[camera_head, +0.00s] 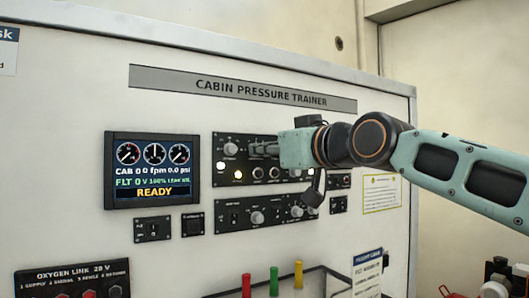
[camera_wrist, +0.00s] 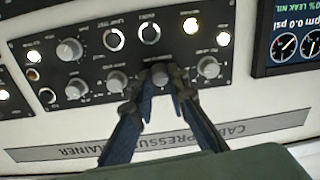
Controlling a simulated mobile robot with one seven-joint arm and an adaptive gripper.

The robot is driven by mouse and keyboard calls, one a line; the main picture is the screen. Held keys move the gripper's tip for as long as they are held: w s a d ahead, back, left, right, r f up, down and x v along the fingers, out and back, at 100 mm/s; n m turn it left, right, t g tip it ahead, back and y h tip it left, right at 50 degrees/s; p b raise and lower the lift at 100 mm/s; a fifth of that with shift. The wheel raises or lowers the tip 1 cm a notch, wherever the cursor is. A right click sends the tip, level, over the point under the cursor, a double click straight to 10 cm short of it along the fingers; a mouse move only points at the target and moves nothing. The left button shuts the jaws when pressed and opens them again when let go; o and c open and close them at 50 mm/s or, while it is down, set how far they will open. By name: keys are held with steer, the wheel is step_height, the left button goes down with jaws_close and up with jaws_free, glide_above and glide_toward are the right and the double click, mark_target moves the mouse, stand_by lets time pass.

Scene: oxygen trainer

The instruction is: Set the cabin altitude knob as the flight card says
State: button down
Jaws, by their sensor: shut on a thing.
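The flight card (camera_head: 367,272) is at the lower right in the head view. It is partly cut off and its figures are not legible. The display (camera_head: 153,170) reads CAB 0, 0 fpm, 0.0 psi, FLT 0 and READY.
Neighbouring knobs (camera_wrist: 117,82) and (camera_wrist: 208,68) stand close on both sides of my fingers. A lower panel (camera_head: 235,218) has more knobs. Green (camera_head: 274,280) and red (camera_head: 246,285) upright parts stand below. An oxygen link box (camera_head: 75,280) is at lower left.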

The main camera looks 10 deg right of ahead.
steer(key=shift+m+h+p, duration=0.6)
steer(key=shift+m+p, duration=1.35)
steer(key=shift+m, duration=15.85)
steer(key=shift+f, duration=0.1)
steer(key=c, duration=1.9)
jaws_free()
